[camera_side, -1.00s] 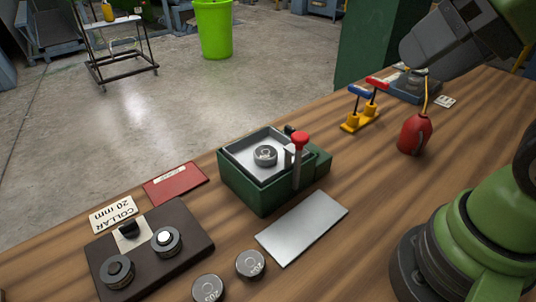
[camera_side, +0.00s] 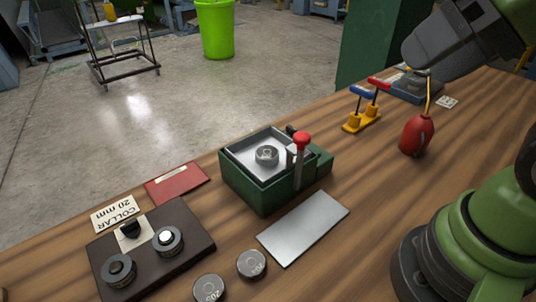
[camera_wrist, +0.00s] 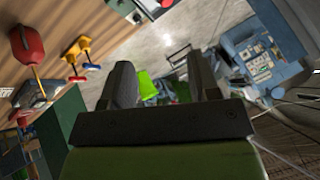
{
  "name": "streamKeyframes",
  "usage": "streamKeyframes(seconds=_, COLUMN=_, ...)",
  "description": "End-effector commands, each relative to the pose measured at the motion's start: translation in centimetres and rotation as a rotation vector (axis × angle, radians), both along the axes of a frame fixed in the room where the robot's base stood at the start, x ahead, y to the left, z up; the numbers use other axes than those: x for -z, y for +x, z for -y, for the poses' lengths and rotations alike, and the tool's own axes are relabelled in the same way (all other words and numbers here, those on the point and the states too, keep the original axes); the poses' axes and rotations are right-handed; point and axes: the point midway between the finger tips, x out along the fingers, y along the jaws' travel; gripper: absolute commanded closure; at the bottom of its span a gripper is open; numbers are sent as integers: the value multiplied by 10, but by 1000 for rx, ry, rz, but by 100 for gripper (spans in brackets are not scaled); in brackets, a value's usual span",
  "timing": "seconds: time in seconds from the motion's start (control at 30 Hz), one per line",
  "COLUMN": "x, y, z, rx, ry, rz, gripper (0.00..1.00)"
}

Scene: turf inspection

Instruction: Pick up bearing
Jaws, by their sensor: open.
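A ring-shaped metal bearing (camera_side: 266,154) lies flat in the pale tray of a green box (camera_side: 265,194), near the middle of the bench in the side view. A red-knobbed lever (camera_side: 301,142) stands at the box's right side. Two more ring-shaped parts, a right one (camera_side: 168,240) and a left one (camera_side: 118,269), sit on a dark block at lower left. My gripper (camera_wrist: 160,65) is open and empty in the wrist view, pointing across the room, away from the box. In the side view my arm's dark end is at upper right, well apart from the bearing.
Two marked round discs (camera_side: 251,264) lie in front. A grey plate (camera_side: 303,228) lies before the green box. A red card (camera_side: 177,184) lies at left.

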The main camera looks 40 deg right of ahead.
Motion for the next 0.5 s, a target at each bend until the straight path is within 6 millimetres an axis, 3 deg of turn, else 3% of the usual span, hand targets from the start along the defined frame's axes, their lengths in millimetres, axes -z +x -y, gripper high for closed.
streamKeyframes(seconds=0.03, x=0, y=0, z=0, rx=0, ry=0, rz=0, gripper=44)
streamKeyframes(seconds=0.13, x=0, y=0, z=0, rx=0, ry=0, rz=0, gripper=21)
streamKeyframes(seconds=0.17, x=0, y=0, z=0, rx=0, ry=0, rz=0, gripper=18)
streamKeyframes(seconds=0.5, x=-2, y=5, z=0, rx=-2, ry=-1, rz=-15, gripper=18)
